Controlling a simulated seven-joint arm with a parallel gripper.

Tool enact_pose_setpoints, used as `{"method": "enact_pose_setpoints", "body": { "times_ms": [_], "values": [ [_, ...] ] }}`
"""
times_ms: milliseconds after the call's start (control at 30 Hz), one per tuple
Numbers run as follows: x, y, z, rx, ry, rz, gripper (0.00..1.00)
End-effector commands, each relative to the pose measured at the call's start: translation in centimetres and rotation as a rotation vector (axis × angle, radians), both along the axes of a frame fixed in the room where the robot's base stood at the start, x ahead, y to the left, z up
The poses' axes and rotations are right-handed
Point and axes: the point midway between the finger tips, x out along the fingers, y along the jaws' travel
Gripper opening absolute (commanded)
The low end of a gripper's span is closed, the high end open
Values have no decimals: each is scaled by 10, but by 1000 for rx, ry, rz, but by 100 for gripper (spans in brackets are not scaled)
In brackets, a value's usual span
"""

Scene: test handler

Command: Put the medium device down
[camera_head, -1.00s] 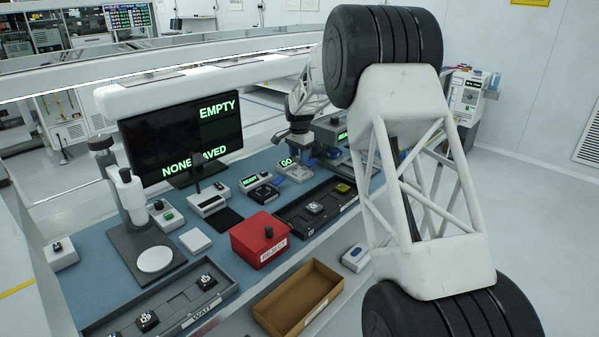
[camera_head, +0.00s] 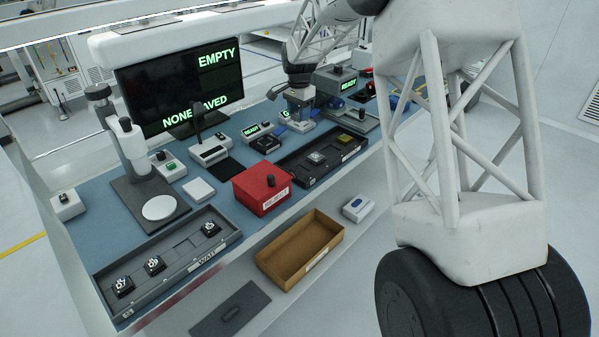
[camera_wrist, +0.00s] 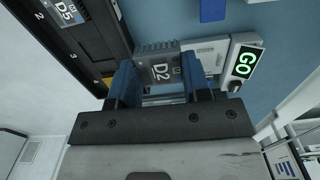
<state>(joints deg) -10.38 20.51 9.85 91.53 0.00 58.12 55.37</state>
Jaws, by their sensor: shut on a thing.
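My gripper (camera_wrist: 159,80) is shut on a grey device labelled D2 (camera_wrist: 160,68), with a blue finger on each side of it. In the head view my gripper (camera_head: 298,120) is over the far part of the blue bench, beside a sign partly hidden by it. The wrist view shows a pale fixture (camera_wrist: 208,56) just beyond the device, next to a green GO sign (camera_wrist: 245,62). Whether the device touches anything below cannot be told. Its size against other devices cannot be told either.
A dark numbered tray (camera_wrist: 85,50) lies left of my gripper and holds a device labelled D5 (camera_wrist: 66,12). In the head view a red reject box (camera_head: 250,190), a WAIT tray (camera_head: 185,270) with three devices and an empty brown bin (camera_head: 300,250) stand nearer.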

Motion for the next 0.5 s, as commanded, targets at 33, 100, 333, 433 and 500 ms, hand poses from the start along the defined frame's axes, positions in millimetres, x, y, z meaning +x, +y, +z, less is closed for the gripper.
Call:
{"method": "enact_pose_setpoints", "body": {
  "times_ms": [33,100,333,433,500],
  "values": [
    [-12,1,3,1,-1,1,23],
    [-28,2,6,1,-2,0,23],
    [-82,4,12,1,-1,1,23],
    [-106,4,14,1,-1,1,23],
    [-121,3,14,0,0,1,23]
  ]
}}
